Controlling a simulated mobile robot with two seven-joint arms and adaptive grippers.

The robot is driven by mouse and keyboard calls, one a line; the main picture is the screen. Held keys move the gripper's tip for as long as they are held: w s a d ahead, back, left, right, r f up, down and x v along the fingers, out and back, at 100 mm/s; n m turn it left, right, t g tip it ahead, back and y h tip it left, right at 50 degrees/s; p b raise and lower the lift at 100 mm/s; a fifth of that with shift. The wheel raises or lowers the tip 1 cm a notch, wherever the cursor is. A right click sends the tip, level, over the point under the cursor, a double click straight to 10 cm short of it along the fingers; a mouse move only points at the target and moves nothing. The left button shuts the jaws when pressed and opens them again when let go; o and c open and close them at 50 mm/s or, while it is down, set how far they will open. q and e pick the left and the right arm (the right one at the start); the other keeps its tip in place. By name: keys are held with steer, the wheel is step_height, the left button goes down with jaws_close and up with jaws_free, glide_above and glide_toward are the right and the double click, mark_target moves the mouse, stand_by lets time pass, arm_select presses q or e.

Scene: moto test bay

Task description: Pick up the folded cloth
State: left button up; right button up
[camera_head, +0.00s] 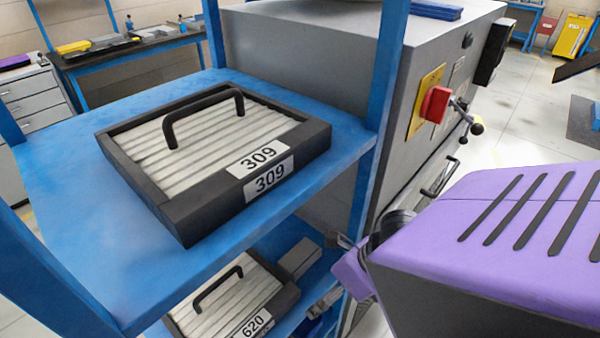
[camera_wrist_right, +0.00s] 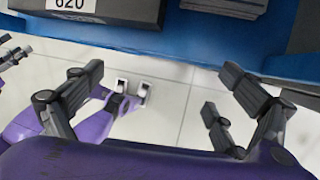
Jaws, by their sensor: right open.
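A flat blue item (camera_head: 437,9) that looks like the folded cloth lies on top of the grey machine at the far upper edge of the head view. My right gripper (camera_wrist_right: 163,80) is open and empty in the right wrist view, its dark fingers wide apart over the pale floor. It is low beside the shelf rack, well apart from the blue item. My left gripper is not in the head view. Purple and dark parts of mine show at the left of the right wrist view, but the jaws cannot be made out.
A blue shelf (camera_head: 85,215) bears a black-framed crate marked 309 (camera_head: 187,225). A crate marked 620 (camera_head: 290,297) stands on the shelf below. Blue uprights and the grey machine (camera_head: 320,40), with its red switch (camera_head: 434,104), stand close by. Open floor (camera_head: 530,120) shows at the right.

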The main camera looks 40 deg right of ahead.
steer(key=w+d+h, duration=0.1)
steer(key=d+h, duration=0.2)
steer(key=d, duration=0.2)
glide_above(301, 256)
steer(key=s, duration=0.2)
steer(key=shift+w+d+r+n, duration=0.1)
steer(key=shift+r+n, duration=0.05)
steer(key=shift+n, duration=0.25)
steer(key=x, duration=0.5)
steer(key=c, duration=0.8)
